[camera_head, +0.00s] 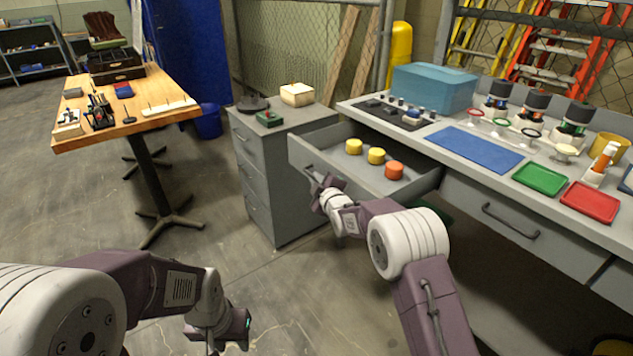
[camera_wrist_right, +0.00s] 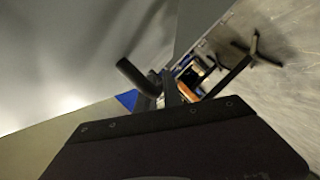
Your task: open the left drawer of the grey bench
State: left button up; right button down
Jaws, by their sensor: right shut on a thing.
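The grey bench (camera_head: 470,175) stands at the right. Its left drawer (camera_head: 350,180) is pulled well out, and its inside shows. Two yellow round pieces (camera_head: 376,155) and one orange one (camera_head: 394,169) sit in it. My right gripper (camera_head: 317,182) is at the drawer's front, shut on the drawer handle (camera_head: 310,172). In the right wrist view the dark handle (camera_wrist_right: 133,76) shows against the grey drawer front (camera_wrist_right: 75,50). My left gripper (camera_head: 225,332) hangs low over the floor, away from the bench; its fingers cannot be made out clearly.
A grey cabinet (camera_head: 262,185) stands just left of the open drawer. A wooden table (camera_head: 125,115) is further left. The bench top holds a blue box (camera_head: 433,88), a blue mat (camera_head: 475,146), and green and red trays (camera_head: 590,202). The floor in front is clear.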

jog(key=shift+s+a+f, duration=0.1)
jog(key=shift+s+a, duration=0.1)
jog(key=shift+a, duration=0.05)
jog(key=c, duration=1.8)
grip_release()
jog(key=shift+o, duration=0.2)
jog(key=shift+d, duration=0.1)
jog(key=p+v, duration=0.1)
jog(key=v, duration=0.8)
jog(key=shift+p, duration=0.35)
